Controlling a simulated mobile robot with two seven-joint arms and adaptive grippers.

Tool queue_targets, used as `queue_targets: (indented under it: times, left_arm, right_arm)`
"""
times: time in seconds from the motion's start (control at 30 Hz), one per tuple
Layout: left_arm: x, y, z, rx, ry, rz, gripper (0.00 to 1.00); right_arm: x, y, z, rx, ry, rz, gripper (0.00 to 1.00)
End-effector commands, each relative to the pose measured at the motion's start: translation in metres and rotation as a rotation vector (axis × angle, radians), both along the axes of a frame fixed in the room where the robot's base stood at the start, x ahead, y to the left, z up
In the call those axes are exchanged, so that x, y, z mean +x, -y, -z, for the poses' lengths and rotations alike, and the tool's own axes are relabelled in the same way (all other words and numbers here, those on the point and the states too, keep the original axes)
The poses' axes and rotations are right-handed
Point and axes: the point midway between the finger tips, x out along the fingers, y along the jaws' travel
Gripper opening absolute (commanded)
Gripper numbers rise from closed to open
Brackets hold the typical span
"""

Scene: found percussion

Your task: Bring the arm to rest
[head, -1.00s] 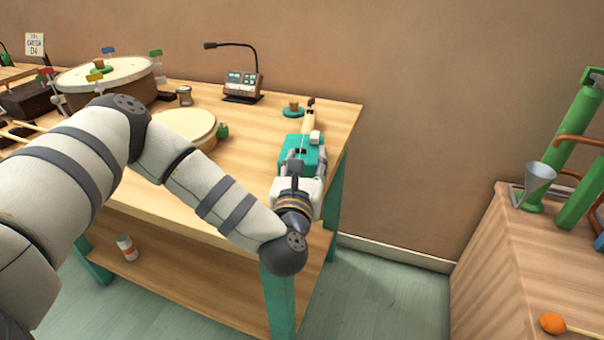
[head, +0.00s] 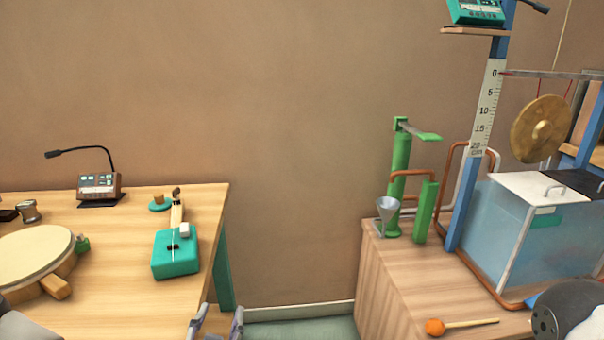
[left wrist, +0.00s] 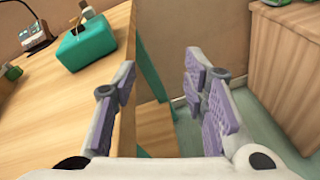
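My left gripper (head: 217,322) shows only by its fingertips at the bottom edge of the head view, right of the left table's edge. In the left wrist view its two purple-padded fingers (left wrist: 160,75) stand wide apart with nothing between them. A teal box instrument (head: 175,256) with a wooden neck sits on the table, apart from the gripper. It also shows in the left wrist view (left wrist: 86,44), beyond the left finger. Most of my left arm is out of the head view.
The wooden table (head: 120,290) holds a round drum (head: 30,255) and a desk microphone (head: 100,187). A wooden cabinet (head: 385,280) at right carries green tubes, a funnel (head: 388,215), an orange mallet (head: 435,327) and a water tank (head: 515,235). A floor gap lies between them.

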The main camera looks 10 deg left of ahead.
Motion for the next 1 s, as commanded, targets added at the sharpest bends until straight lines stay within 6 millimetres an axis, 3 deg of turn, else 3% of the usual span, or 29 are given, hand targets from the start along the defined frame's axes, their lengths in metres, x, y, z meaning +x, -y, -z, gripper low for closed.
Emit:
queue_targets:
  times: [0.03, 0.1, 0.17, 0.23, 0.33, 0.4, 0.5, 0.6, 0.67, 1.0]
  left_arm:
    - [-0.016, 0.035, 0.019, 0.129, -0.102, 0.167, 0.40]
    - [-0.055, 0.079, 0.057, 0.370, -0.258, 0.453, 0.40]
    - [-0.099, 0.104, 0.089, 0.588, -0.365, 0.719, 0.40]
    - [-0.158, 0.116, 0.123, 0.848, -0.458, 1.051, 0.40]
    - [-0.245, 0.094, 0.158, 1.197, -0.534, 1.545, 0.40]
    - [-0.295, 0.061, 0.168, 1.380, -0.554, 1.862, 0.40]
    - [-0.341, 0.012, 0.168, 1.530, -0.556, 2.216, 0.40]
    - [-0.363, -0.019, 0.161, 1.582, -0.548, 2.424, 0.40]
    - [-0.369, -0.028, 0.159, 1.592, -0.542, 2.484, 0.40]
    - [-0.371, -0.030, 0.159, 1.591, -0.538, 2.505, 0.40]
  right_arm:
    - [0.003, 0.000, -0.003, 0.000, 0.012, 0.000, 0.40]
    - [0.006, 0.000, -0.006, 0.000, 0.022, 0.000, 0.40]
    - [0.009, 0.000, -0.009, 0.000, 0.030, 0.000, 0.40]
    - [0.012, 0.000, -0.012, 0.000, 0.041, 0.000, 0.40]
    - [0.016, 0.000, -0.016, 0.001, 0.056, 0.001, 0.40]
    - [0.019, 0.000, -0.019, 0.000, 0.065, 0.001, 0.40]
    - [0.021, 0.000, -0.021, 0.000, 0.074, 0.001, 0.40]
    - [0.022, 0.000, -0.022, 0.001, 0.078, 0.002, 0.40]
    - [0.022, 0.000, -0.022, 0.001, 0.078, 0.002, 0.40]
    - [0.022, 0.000, -0.022, 0.001, 0.077, 0.002, 0.40]
